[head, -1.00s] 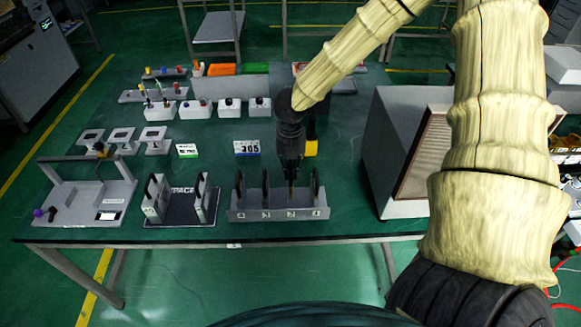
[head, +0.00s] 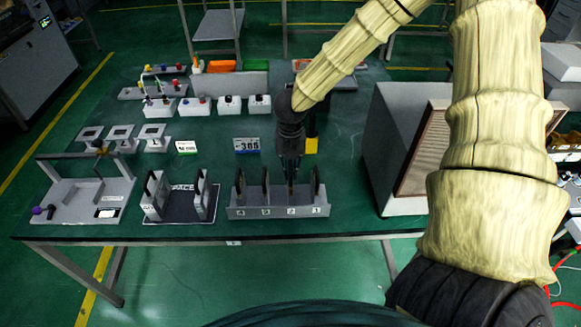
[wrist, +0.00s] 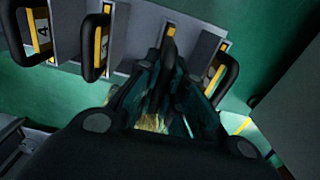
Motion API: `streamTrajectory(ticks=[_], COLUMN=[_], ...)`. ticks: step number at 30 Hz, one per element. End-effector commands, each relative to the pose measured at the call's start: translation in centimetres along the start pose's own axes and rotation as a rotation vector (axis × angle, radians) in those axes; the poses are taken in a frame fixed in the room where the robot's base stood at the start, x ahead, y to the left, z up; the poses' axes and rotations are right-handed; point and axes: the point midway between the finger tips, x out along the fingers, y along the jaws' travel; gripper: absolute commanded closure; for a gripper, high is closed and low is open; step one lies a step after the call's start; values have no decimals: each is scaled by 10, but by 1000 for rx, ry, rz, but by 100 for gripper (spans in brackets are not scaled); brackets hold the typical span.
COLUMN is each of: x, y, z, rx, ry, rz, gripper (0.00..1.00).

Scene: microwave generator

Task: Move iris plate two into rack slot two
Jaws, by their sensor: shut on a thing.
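The rack (head: 278,212) is a grey tray at the table's front edge, with slots that appear numbered 4, 3, 2, 1 from left to right. Dark plates stand upright in it at slot four (head: 240,187), slot three (head: 265,185) and slot one (head: 316,187). My gripper (head: 291,180) points down over slot two and is shut on a dark iris plate (wrist: 168,50), which lines up with that slot. The plate's lower edge is hidden, so I cannot tell if it is fully seated. Its own number is not readable.
A large grey box (head: 395,140) with a brown panel stands close on the right. The table between the holder and the rack is clear.

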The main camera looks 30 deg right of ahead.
Motion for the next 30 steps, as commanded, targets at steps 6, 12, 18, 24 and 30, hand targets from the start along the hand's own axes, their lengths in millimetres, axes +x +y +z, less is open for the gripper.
streamTrajectory(ticks=[6, 12, 18, 24, 30], x=[3, 6, 9, 12, 15], y=[0, 0, 0, 0, 0], z=[0, 0, 0, 0, 0], rx=[0, 0, 0, 0, 0], ry=[0, 0, 0, 0, 0], rz=[0, 0, 0, 0, 0], gripper=[100, 100, 100, 100, 100])
